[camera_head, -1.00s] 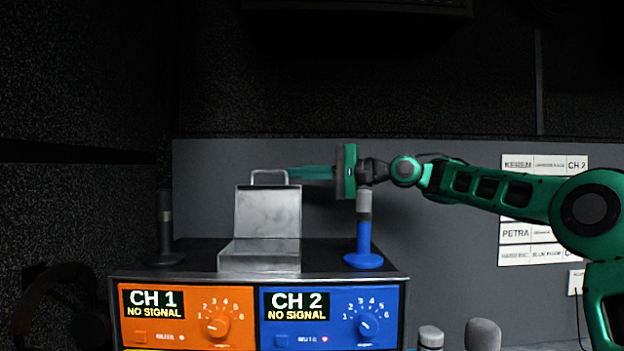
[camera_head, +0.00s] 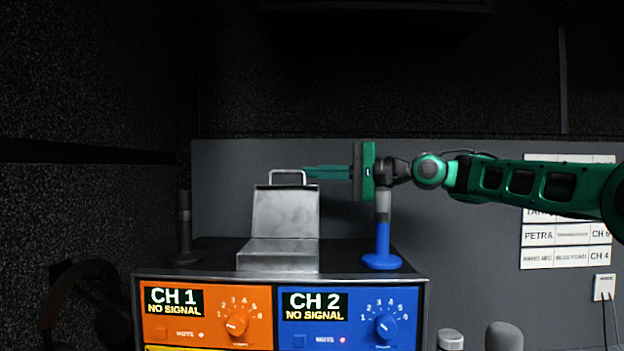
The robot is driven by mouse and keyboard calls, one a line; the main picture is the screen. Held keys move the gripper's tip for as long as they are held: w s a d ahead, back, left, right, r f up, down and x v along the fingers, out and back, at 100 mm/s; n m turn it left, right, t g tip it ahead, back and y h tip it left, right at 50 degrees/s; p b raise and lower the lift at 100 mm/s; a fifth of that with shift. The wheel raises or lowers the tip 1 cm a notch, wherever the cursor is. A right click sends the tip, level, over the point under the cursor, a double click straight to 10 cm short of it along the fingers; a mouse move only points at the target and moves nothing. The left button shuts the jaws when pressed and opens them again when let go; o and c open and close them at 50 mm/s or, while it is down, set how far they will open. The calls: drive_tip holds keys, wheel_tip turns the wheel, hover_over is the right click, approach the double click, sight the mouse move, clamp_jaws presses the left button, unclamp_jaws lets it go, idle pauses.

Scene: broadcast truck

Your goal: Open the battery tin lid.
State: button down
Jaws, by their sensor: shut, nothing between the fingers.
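The battery tin (camera_head: 278,261) is a low silver metal box on top of the black equipment rack. Its lid (camera_head: 285,212) stands upright at the back of the box, with a wire handle (camera_head: 287,175) at its top edge. My gripper (camera_head: 306,172) comes in from the right at handle height, green fingers shut and empty. The fingertips are beside or just behind the handle's right side; I cannot tell whether they touch it. The inside of the tin is hidden.
A blue microphone stand (camera_head: 382,245) stands on the rack right of the tin, close under my gripper body. A dark stand (camera_head: 184,235) is at the left. Orange (camera_head: 195,315) and blue channel panels (camera_head: 350,317) face front. A grey wall panel (camera_head: 450,235) is behind.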

drive_tip(key=s+n, duration=0.2)
drive_tip(key=s, duration=0.1)
drive_tip(key=shift+r+y, duration=0.4)
drive_tip(key=shift+d, duration=0.1)
drive_tip(key=shift+d, duration=0.3)
drive_tip(key=v, duration=1)
drive_tip(key=shift+f, duration=0.15)
